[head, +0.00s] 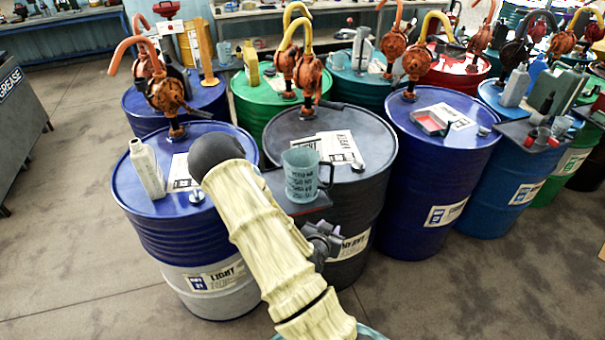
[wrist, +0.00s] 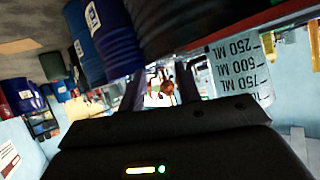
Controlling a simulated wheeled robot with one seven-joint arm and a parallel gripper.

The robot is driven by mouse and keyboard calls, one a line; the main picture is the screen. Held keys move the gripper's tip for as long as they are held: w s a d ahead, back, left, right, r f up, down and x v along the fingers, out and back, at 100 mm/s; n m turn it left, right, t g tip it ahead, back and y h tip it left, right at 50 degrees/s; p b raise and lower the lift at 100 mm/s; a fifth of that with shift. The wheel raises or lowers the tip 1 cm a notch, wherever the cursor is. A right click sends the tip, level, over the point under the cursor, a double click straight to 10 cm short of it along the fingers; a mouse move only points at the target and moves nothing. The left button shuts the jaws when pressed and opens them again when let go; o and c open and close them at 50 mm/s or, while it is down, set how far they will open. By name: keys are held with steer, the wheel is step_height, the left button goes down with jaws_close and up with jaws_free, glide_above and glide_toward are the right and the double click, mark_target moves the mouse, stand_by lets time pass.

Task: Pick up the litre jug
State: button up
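The litre jug (head: 302,178) is a translucent bluish jug with dark markings and a dark handle on its right. It stands upright on a small shelf (head: 312,208) at the front of the black drum. My gripper (head: 325,240) is just below and right of the jug in the head view, partly hidden behind my sleeved arm. In the wrist view, the jug's marked wall (wrist: 240,65) is upside down, right of my gripper's fingers (wrist: 160,88). The fingers are apart, with no object visible between them. Whether they touch the jug cannot be told.
The black drum (head: 345,215) stands between a blue drum (head: 190,235) with a white bottle (head: 147,168) and another blue drum (head: 440,170) with a red tray (head: 431,122). Orange hand pumps (head: 168,95) rise from the drums. The floor in front is clear.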

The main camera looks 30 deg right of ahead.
steer(key=r+n+t, duration=0.1)
steer(key=t, duration=0.1)
steer(key=d+r+n+t, duration=0.1)
steer(key=r+n+t, duration=0.1)
steer(key=t, duration=0.1)
steer(key=s+r+n+t+p, duration=0.1)
steer(key=n+t, duration=0.1)
steer(key=shift+d+r+t, duration=0.15)
steer(key=shift+r+t, duration=0.1)
steer(key=shift+t, duration=0.15)
steer(key=shift+f, duration=0.15)
